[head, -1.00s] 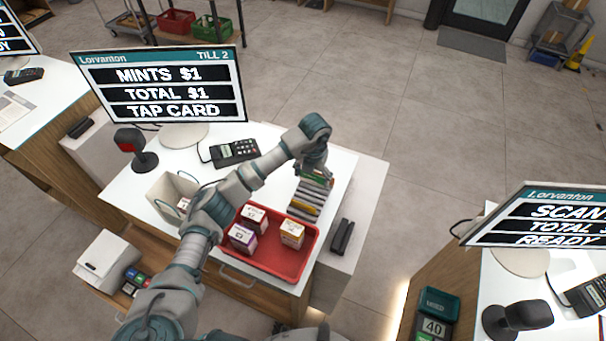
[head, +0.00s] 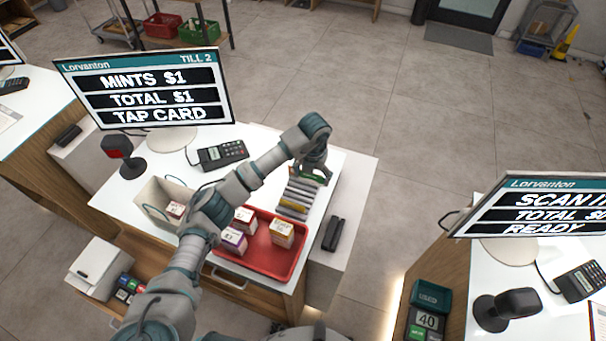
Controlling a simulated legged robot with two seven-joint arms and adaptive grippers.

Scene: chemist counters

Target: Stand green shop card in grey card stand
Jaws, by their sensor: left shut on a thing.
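The grey card stand (head: 298,198) is a slotted rack on the white counter, with a yellow card (head: 293,209) in one of its nearer slots. My left gripper (head: 313,174) is over the far end of the stand, pointing down. It is shut on the green shop card (head: 314,180), of which only a small green part shows under the fingers. I cannot tell whether the card's lower edge is inside a slot. My right gripper is not in view.
A red tray (head: 268,268) with several small boxes lies just in front of the stand. A card terminal (head: 222,154), a scanner (head: 118,152) and the till screen (head: 150,88) stand to the left. A black device (head: 334,234) is at the right edge.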

